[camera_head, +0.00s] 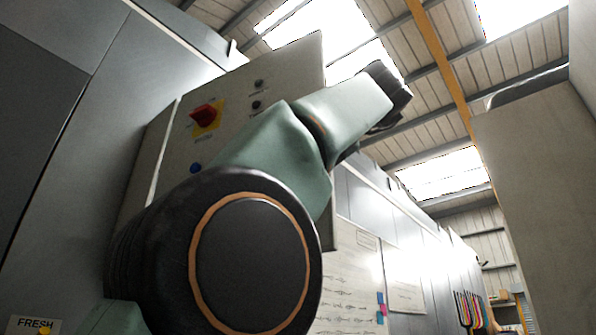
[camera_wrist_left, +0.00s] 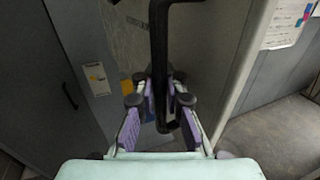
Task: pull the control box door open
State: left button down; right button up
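The control box (camera_head: 290,75) is a pale grey cabinet on the wall, with a red knob on a yellow plate (camera_head: 206,116), dark knobs and a blue button (camera_head: 196,168) on its front. My left arm crosses in front of its lower part and hides its handle and my left gripper in the head view. In the left wrist view, a black upright bar handle (camera_wrist_left: 160,45) runs between the purple-padded fingers of my left gripper (camera_wrist_left: 163,95). The fingers are drawn close together on both sides of the bar and look shut on it. I cannot tell whether the door is ajar. My right gripper is not in view.
Grey wall panels stand behind the box, with paper sheets (camera_head: 352,275) at its right. Several colourful hanging items (camera_head: 470,308) are farther back. A large pale panel (camera_head: 535,170) stands at the right. Open floor (camera_wrist_left: 275,140) shows at the lower right of the wrist view.

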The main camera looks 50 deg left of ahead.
pick_arm(q)
jog(key=c, duration=1.8)
grip_release()
jog(key=shift+w+d+f, duration=0.15)
jog(key=shift+w, duration=0.05)
jog(key=o, duration=0.3)
jog(key=shift+w+d, duration=0.15)
jog(key=shift+d, duration=0.1)
jog(key=shift+o, duration=0.5)
jog(key=shift+s+a, duration=0.25)
jog(key=shift+s, duration=0.05)
jog(key=v, duration=1.2)
